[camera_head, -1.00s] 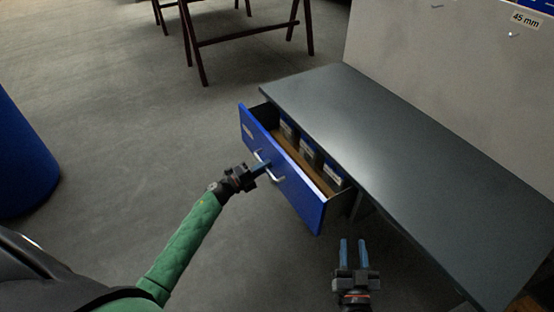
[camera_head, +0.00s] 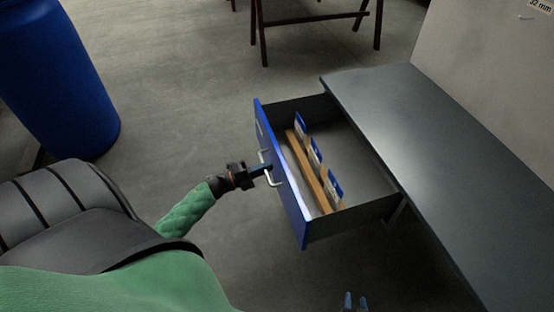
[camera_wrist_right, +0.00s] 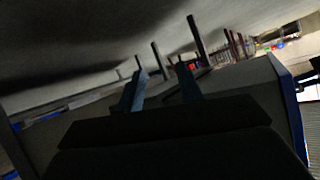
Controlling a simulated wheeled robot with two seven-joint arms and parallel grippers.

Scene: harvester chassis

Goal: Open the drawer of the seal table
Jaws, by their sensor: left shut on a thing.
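The blue-fronted drawer (camera_head: 285,178) of the seal table (camera_head: 415,140) stands well out from under the grey table top. Its inside shows a wooden strip (camera_head: 312,172) with several blue and white packets (camera_head: 316,157) standing along it. My left gripper (camera_head: 262,171) is shut on the pale drawer handle (camera_head: 270,180) at the middle of the drawer front. My right gripper (camera_head: 355,302) shows only its blue fingertips at the bottom edge of the head view. In the right wrist view its two fingers (camera_wrist_right: 160,90) are apart with nothing between them.
A blue barrel (camera_head: 55,80) stands on the floor at the upper left. A dark trestle (camera_head: 310,20) stands at the top. A grey panel (camera_head: 490,80) rises behind the table top. The floor between barrel and drawer is clear.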

